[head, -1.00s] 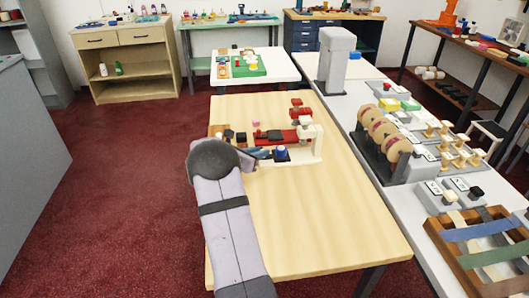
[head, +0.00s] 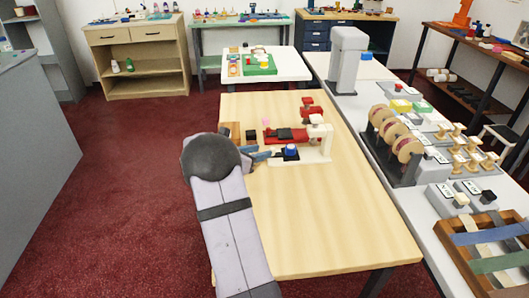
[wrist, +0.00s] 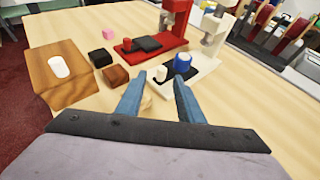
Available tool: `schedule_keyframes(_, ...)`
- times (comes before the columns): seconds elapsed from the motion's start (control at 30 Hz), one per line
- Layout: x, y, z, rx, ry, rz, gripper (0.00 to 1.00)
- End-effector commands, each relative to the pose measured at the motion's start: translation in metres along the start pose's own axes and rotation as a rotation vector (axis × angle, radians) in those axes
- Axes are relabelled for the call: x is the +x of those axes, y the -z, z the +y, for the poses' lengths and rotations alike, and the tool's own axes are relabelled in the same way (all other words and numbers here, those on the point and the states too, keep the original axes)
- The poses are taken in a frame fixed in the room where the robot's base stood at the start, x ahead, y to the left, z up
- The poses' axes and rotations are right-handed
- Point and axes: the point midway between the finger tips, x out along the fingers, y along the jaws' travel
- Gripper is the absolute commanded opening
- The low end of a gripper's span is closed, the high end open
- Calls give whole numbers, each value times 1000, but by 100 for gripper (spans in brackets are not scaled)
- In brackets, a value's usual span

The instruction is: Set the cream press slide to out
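The cream press (head: 318,143) stands on the wooden table beside the red press (head: 285,135). My gripper (wrist: 158,88) is open, with two blue fingers apart and nothing seen held. Its fingertips are just short of the white knob, which shows between them. In the head view my gripper (head: 265,154) is left of the cream press.
A wooden block with a white oval (wrist: 60,67), a black cube (wrist: 100,58), a brown cube (wrist: 115,76) and a pink cube (wrist: 109,33) lie left of the presses. The red press (wrist: 172,25) is close behind. The table's front is clear. A grey counter with spools (head: 395,135) runs along the right.

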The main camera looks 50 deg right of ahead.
Motion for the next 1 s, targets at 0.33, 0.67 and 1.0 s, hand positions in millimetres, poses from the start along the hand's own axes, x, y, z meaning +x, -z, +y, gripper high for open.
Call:
schedule_keyframes(0.33, -20, 0, 0, -1, 0, 0, 34)
schedule_keyframes(0.67, -20, 0, 0, 0, 0, 0, 34)
schedule_keyframes(1.0, -65, 19, -20, 224, 47, 160, 34)
